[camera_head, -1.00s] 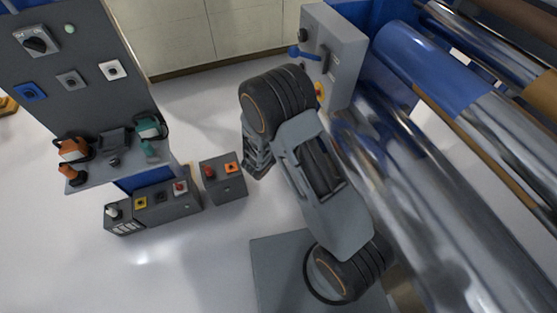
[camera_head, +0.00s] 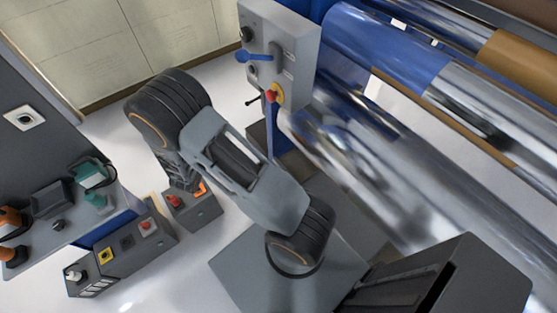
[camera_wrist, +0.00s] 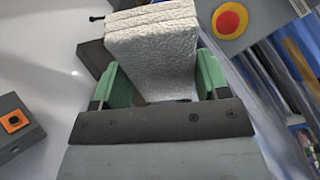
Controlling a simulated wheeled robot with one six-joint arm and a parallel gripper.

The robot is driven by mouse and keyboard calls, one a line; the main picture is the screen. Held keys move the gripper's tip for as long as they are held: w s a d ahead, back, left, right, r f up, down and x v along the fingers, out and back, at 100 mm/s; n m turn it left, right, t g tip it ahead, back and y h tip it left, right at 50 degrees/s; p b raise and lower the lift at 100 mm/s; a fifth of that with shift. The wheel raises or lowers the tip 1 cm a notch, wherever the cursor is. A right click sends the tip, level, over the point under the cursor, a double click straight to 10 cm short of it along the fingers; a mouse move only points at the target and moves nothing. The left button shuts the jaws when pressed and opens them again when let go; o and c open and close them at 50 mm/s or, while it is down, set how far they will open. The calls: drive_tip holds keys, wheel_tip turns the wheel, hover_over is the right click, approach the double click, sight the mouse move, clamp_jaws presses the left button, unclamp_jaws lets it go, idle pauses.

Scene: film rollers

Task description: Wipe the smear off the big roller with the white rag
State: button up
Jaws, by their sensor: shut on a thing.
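My gripper (camera_wrist: 160,82) is shut on the white rag (camera_wrist: 155,45), a folded, rough-textured block between its green fingers in the wrist view. In the head view my arm hides the gripper and the rag. The big roller (camera_head: 400,190) is the long shiny metal cylinder running from upper middle to lower right. Its surface shows blurred reflections, and I cannot tell the smear from them. I cannot see the rag touching the roller.
A grey control box (camera_head: 285,45) with a blue lever and a red-and-yellow button (camera_wrist: 229,20) stands at the roller's far end. Low button boxes (camera_head: 125,245) stand on the floor at left. A grey shelf (camera_head: 60,225) holds orange and green tools. Brown-banded rollers (camera_head: 525,60) lie upper right.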

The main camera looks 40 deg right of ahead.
drive_tip(key=s+d+f+m+g+h+b, duration=0.35)
drive_tip(key=d+f+m+g+b, duration=0.2)
drive_tip(key=d+f+b, duration=0.85)
drive_tip(key=m+g+y+b, duration=0.1)
drive_tip(key=m+g+b, duration=0.2)
drive_tip(key=g+b, duration=0.75)
approach(305, 148)
drive_tip(key=shift+s+d+r+t+b, duration=0.1)
drive_tip(key=shift+s+d+t+b, duration=1.5)
drive_tip(key=shift+t+b, duration=0.4)
drive_tip(key=shift+w+x, duration=0.2)
drive_tip(key=shift+x, duration=1.05)
drive_tip(key=shift+r, duration=0.15)
